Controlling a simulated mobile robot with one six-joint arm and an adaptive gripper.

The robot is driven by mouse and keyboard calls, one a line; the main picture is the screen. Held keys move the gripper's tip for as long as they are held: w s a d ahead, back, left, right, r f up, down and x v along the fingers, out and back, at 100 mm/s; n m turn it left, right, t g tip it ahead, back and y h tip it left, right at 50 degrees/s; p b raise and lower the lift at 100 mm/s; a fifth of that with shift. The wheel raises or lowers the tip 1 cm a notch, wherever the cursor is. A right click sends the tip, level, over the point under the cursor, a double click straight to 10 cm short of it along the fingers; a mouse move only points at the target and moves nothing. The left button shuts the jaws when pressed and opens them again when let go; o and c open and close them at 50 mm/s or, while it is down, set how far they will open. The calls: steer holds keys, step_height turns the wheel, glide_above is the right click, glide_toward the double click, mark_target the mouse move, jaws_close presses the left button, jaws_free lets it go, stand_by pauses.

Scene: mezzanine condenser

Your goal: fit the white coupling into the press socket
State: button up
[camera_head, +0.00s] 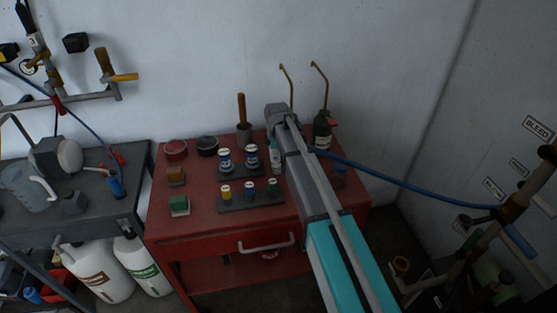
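I cannot pick out the white coupling or the press socket for certain. A white round piece (70,155) sits against a grey block-shaped device (45,158) on the dark bench at left; I cannot tell whether either is the task's object. My arm, grey with a turquoise section, reaches from the bottom edge up across the right part of the red cabinet and hides part of its top. My gripper does not show.
The red cabinet (167,233) carries small racks (237,206) of coloured-cap pieces, round tins, blocks and a dark bottle (322,132). A blue hose (400,183) runs right to wall piping.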

jaws_close()
steer(key=shift+r, duration=0.1)
stand_by(0.4)
steer(key=s+d+r+p, duration=0.2)
steer(key=s+r+p, duration=1)
steer(key=s+p, duration=0.1)
steer(key=shift+s+d+r, duration=0.35)
steer(key=shift+r, duration=0.05)
stand_by(0.6)
